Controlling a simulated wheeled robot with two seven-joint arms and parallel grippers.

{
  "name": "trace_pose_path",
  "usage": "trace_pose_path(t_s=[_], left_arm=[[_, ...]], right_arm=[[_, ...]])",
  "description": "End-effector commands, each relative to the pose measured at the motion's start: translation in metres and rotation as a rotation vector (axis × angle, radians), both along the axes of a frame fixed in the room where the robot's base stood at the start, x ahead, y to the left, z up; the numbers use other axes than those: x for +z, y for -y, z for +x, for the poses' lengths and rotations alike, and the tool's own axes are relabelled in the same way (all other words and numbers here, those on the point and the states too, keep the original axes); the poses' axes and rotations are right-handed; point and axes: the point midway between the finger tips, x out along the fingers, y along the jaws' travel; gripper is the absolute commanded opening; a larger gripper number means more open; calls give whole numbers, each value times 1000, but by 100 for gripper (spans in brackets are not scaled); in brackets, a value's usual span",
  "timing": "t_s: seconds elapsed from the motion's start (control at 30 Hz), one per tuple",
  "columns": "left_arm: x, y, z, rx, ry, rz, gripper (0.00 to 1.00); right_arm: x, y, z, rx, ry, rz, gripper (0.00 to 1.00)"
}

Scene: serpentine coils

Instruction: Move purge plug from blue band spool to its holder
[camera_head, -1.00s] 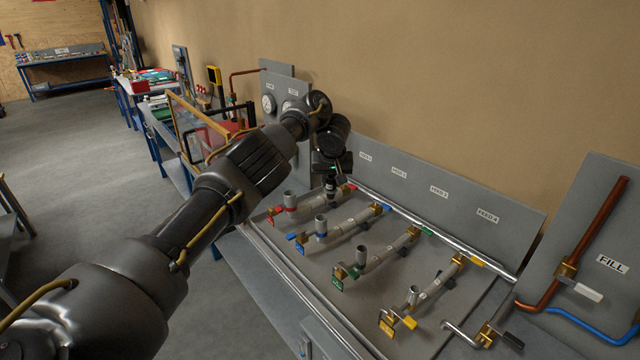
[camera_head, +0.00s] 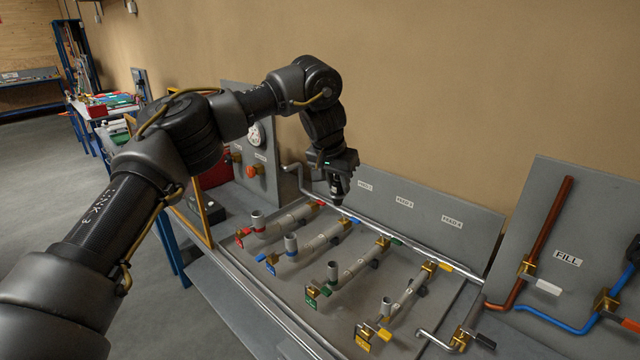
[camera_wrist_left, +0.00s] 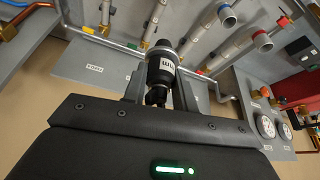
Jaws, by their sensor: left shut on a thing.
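The purge plug, a dark cylinder with a white label, shows in the left wrist view (camera_wrist_left: 161,70) between my left gripper's fingers. In the head view my left gripper (camera_head: 339,176) is shut on the plug (camera_head: 337,191) and holds it pointing down, above the rear of the panel near the silver rail. I cannot pick out the plug's holder. My right gripper is not in view.
Red (camera_head: 258,222), green (camera_head: 333,272) and yellow (camera_head: 385,308) band spools stand beside the blue one. A silver rail (camera_head: 420,255) runs along the back. Labelled plates (camera_head: 405,203) rise behind it. A FILL panel (camera_head: 567,262) with copper and blue pipes stands at right.

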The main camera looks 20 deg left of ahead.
Motion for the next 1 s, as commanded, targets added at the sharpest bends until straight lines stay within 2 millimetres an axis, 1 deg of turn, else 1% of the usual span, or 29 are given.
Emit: trace_pose_path(t_s=[0.1,0.2,0.3,0.47,0.67,0.7,1.0], left_arm=[[-2,21,-22,-126,-1,-1,0],[-9,36,-43,-222,-2,-3,0],[-17,44,-62,-300,1,2,0],[-41,52,-96,-420,-3,-3,0],[-74,48,-142,-548,-3,-4,0],[-81,45,-152,-573,-4,-5,0],[-124,18,-220,-716,-1,-1,0]], right_arm=[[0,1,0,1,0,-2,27],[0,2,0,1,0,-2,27],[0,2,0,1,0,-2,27],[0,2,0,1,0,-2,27],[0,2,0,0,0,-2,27],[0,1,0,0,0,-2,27],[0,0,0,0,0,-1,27]])
